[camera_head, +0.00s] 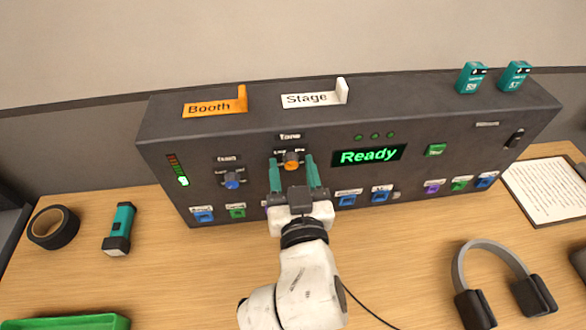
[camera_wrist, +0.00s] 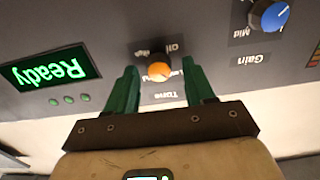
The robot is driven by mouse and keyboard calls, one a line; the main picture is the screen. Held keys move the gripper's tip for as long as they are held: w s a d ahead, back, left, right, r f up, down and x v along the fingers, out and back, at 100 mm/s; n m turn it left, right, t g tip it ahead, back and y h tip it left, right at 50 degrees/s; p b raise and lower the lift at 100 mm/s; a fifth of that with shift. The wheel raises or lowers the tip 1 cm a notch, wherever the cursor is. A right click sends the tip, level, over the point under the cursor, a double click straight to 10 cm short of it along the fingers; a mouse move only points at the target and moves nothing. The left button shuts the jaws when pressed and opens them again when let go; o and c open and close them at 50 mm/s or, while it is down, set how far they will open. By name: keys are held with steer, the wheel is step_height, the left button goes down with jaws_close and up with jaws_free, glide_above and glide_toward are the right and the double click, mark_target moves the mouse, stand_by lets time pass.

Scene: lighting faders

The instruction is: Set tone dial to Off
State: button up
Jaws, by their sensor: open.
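The tone dial (camera_head: 291,160) is a round orange knob on the front of the dark grey console (camera_head: 420,110), under a Tone label. In the wrist view the tone dial (camera_wrist: 158,71) appears upside down, with small position labels around it, partly hidden. I cannot clearly tell which position its pointer marks. My gripper (camera_head: 292,165) has teal fingers, is open, and faces the panel with one finger on each side of the dial. In the wrist view my gripper (camera_wrist: 160,74) shows gaps between both fingers and the knob.
A blue gain dial (camera_head: 232,180) sits left of the tone dial. A green Ready display (camera_head: 368,155) is to the right. Several coloured buttons line the panel's lower edge. A flashlight (camera_head: 119,230), black tape (camera_head: 53,228) and headphones (camera_head: 500,285) lie on the wooden table.

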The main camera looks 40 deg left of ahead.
jaws_close()
stand_by(0.4)
steer(key=n+p, duration=0.1)
steer(key=n, duration=0.3)
steer(key=shift+n+p, duration=0.35)
steer(key=shift+n, duration=0.05)
steer(key=n+p, duration=0.2)
steer(key=n, duration=0.2)
steer(key=shift+s, duration=0.1)
steer(key=n+p, duration=0.2)
steer(key=n, duration=0.3)
steer(key=shift+f+n+p, duration=0.2)
steer(key=shift+n+p, duration=0.5)
steer(key=shift+n, duration=1.5)
